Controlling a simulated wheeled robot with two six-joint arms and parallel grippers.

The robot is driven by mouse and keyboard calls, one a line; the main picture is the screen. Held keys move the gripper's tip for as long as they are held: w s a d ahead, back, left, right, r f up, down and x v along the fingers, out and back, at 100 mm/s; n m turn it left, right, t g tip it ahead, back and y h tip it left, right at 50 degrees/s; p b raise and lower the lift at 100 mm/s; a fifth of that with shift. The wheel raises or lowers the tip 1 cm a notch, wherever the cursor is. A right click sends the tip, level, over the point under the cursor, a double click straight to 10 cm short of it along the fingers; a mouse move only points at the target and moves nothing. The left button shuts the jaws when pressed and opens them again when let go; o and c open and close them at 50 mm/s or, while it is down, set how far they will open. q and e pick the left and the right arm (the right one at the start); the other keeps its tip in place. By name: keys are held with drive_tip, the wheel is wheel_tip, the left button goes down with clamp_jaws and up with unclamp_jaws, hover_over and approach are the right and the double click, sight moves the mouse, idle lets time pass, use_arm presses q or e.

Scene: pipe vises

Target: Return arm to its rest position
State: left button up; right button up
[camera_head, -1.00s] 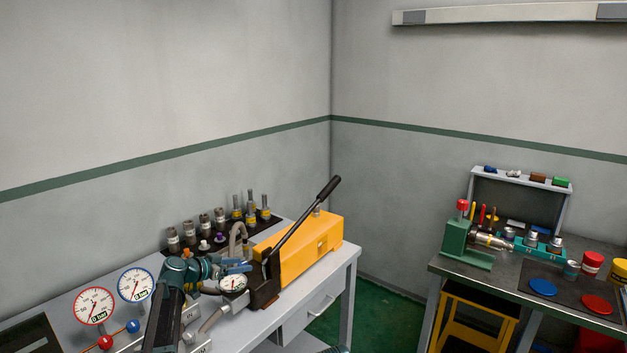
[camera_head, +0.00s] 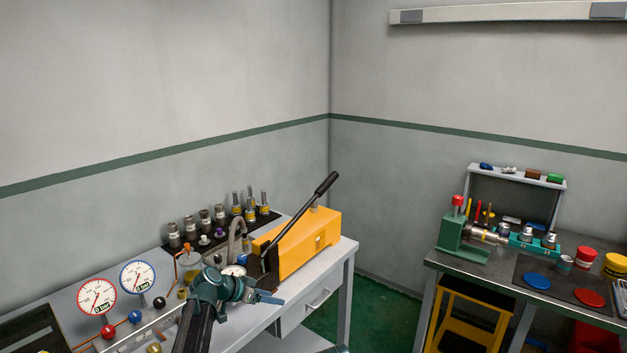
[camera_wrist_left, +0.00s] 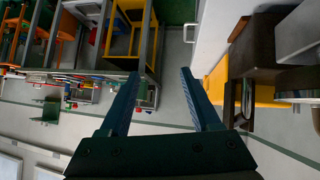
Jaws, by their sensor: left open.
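My left gripper (camera_head: 272,298) is open and empty, in front of the bench (camera_head: 349,257) with the yellow hand pump (camera_head: 300,248). It points right in the head view, near the pump's front end and partly over the bench edge. In the left wrist view my left gripper (camera_wrist_left: 160,74) shows two spread blue fingers with nothing between them. The pump's black lever (camera_head: 305,214) slants up to the right. My left forearm rises from the bottom edge and hides part of the bench. My right gripper cannot be made out.
A red-rimmed gauge (camera_head: 97,297) and a blue-rimmed gauge (camera_head: 138,277) stand on the left of the bench. Several fittings stand on a black mat behind. A second table at the right holds a green vise (camera_head: 461,237). Green floor (camera_head: 375,315) lies open between the tables.

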use_arm(q)
drive_tip(key=s+d+f+n+g+y+b, duration=0.1)
drive_tip(key=s+d+f+g+y, duration=0.25)
drive_tip(key=s, duration=0.65)
drive_tip(key=s+d+f+g, duration=0.2)
drive_tip(key=s+d+f, duration=0.35)
drive_tip(key=s, duration=0.45)
drive_tip(key=s+a+f+n+g+y, duration=0.1)
drive_tip(key=s+y, duration=0.5)
drive_tip(key=s, duration=0.7)
drive_tip(key=shift+s+a+f+n+b, duration=0.2)
drive_tip(key=shift+s+a+n+b, duration=0.35)
drive_tip(key=shift+n, duration=0.55)
drive_tip(key=shift+w, duration=0.15)
